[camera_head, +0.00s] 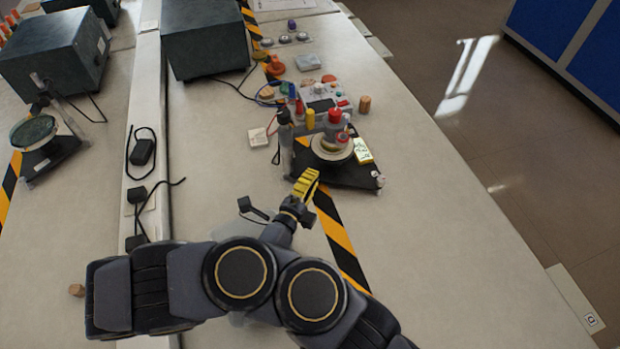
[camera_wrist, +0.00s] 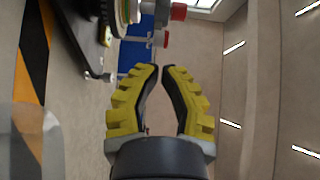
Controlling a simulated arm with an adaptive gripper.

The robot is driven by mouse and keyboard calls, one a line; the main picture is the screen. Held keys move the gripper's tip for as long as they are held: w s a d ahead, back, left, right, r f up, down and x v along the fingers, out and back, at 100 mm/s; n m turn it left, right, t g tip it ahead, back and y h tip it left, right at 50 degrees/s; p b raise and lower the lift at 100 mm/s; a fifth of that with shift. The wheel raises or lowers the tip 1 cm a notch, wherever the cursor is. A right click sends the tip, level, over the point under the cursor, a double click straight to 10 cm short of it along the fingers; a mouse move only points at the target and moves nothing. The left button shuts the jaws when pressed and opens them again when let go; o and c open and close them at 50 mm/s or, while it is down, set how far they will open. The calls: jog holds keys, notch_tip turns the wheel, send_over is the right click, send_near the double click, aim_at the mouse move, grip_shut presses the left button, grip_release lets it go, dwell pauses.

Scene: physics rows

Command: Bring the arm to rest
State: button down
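My gripper (camera_head: 309,174) has yellow ridged fingers and hangs over the bench, in front of a black triangular base (camera_head: 345,176). In the wrist view my gripper (camera_wrist: 161,67) has its fingertips drawn together with only a thin gap. Nothing is seen between the fingers. My arm reaches in from the bottom of the head view and is bent. I cannot tell from the frames how high the gripper is above the bench.
The base bears a round disc (camera_head: 322,152) and a red-topped part (camera_head: 334,116). Several small items and a circuit board (camera_head: 318,93) lie behind it. Dark boxes (camera_head: 205,42) stand at the back left. The bench (camera_head: 440,240) is clear to the right.

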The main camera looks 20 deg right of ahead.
jog(key=shift+s+a, duration=0.15)
jog(key=s+d+r+m+g+h, duration=0.2)
jog(key=s+d+r+m+g, duration=0.35)
jog(key=m, duration=0.55)
jog(key=s+d+r+m+g+h, duration=0.4)
jog(key=r+m+g, duration=0.3)
jog(key=m, duration=0.4)
jog(key=s+r+m+g+y, duration=0.1)
jog(key=s+m+g+y, duration=0.65)
jog(key=m, duration=0.55)
jog(key=s+a+r+m+t+y, duration=0.1)
jog(key=s+a+m+t+y, duration=0.1)
jog(key=s+a+m+y, duration=0.2)
jog(key=s+a+r+m+t+y, duration=0.2)
jog(key=s+a+m+t+y, duration=0.1)
jog(key=a+m+y, duration=0.3)
jog(key=shift+s+a+r+y, duration=0.2)
jog(key=shift+s+a+y, duration=0.2)
jog(key=shift+a, duration=0.85)
